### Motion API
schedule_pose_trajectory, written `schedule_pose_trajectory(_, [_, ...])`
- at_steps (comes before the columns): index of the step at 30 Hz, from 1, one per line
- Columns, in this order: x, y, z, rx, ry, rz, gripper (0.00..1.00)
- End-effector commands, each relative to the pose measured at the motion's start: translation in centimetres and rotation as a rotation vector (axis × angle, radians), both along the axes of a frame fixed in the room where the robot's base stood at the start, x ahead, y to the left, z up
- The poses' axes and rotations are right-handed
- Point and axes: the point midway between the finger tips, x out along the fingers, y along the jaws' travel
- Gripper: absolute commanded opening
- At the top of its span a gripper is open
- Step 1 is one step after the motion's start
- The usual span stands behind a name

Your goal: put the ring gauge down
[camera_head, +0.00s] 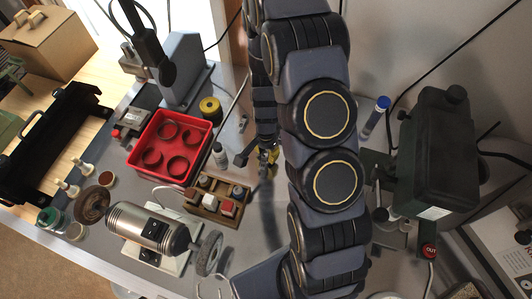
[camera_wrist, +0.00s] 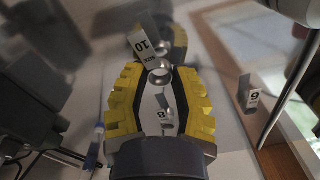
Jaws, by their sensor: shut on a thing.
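My gripper (camera_wrist: 158,62) has yellow ribbed fingers, closed at the tips on a ring gauge (camera_wrist: 143,47) with a white tag reading "SIZE 10". A round silver part shows just below the tag, between the fingers. In the head view my gripper (camera_head: 267,158) is low over the grey bench, right of the wooden block; the held gauge is too small to make out there. I cannot tell whether it touches the bench. A tag reading "8" (camera_wrist: 164,115) shows behind, through the gap between the fingers. A tag reading "6" (camera_wrist: 253,99) stands to the right.
A red tray (camera_head: 178,122) with dark round recesses, a wooden block (camera_head: 213,213) with small pieces and a white bottle (camera_head: 220,155) stand left of my gripper. A blue-capped marker (camera_head: 374,117) and a dark green machine (camera_head: 432,150) are to the right. Grey bench around my gripper is partly bare.

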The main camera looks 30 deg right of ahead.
Motion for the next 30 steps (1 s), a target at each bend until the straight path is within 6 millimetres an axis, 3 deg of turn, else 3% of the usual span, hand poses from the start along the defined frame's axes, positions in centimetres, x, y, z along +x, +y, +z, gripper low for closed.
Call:
schedule_pose_trajectory(13, [0.2, -0.1, 7.1, -0.003, -0.009, -0.001, 0.06])
schedule_pose_trajectory(22, [0.0, -0.5, 8.8, -0.001, -0.001, -0.005, 0.05])
schedule_pose_trajectory(26, [0.2, -2.8, 8.6, -0.002, -0.001, -0.025, 0.05])
schedule_pose_trajectory(30, [0.1, -7.5, 8.2, -0.005, -0.005, -0.055, 0.05])
